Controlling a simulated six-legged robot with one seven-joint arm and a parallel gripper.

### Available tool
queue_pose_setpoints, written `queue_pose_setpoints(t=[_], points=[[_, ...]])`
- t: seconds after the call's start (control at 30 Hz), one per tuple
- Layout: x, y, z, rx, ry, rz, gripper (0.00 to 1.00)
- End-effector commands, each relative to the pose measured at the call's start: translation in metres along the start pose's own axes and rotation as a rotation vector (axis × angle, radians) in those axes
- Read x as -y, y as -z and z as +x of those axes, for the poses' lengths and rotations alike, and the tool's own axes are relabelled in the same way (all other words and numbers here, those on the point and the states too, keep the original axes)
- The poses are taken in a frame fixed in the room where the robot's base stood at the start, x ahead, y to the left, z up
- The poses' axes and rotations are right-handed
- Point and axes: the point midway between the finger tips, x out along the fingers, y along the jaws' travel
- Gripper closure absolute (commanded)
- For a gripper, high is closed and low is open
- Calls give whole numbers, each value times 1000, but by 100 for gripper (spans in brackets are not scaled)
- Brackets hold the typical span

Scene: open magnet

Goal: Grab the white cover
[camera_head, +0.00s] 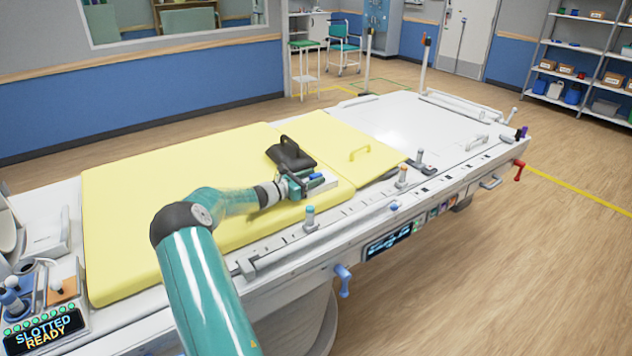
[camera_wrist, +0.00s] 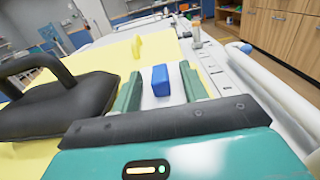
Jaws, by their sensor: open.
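A flat white piece (camera_head: 327,183) with a blue knob (camera_head: 315,176) on top lies at the near edge of the yellow pad; I take it for the white cover. My gripper (camera_head: 302,183) is right at it, coming from the left. In the wrist view, my gripper (camera_wrist: 161,88) is open, its two green fingers apart. The blue knob (camera_wrist: 160,80) stands between or just beyond the fingertips, with white surface (camera_wrist: 150,99) around it. A gap shows between knob and fingers. The gripper hides part of the white piece in the head view.
A black block with a loop handle (camera_head: 290,153) sits close beside my gripper. The yellow pad (camera_head: 130,200) covers much of the white table (camera_head: 400,125). A yellow handle (camera_head: 360,152) and small posts (camera_head: 402,176) stand nearby. The table's far right top is mostly clear.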

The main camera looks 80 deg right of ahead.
Motion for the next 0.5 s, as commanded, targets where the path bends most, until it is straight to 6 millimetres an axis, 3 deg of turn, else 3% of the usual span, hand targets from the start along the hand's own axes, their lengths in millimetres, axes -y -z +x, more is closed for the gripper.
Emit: queue_pose_setpoints(t=[0.03,0.23,0.5], points=[[0,0,0,0,0,0,60],[0,0,0,0,1,0,100],[0,-1,0,0,1,0,100]])
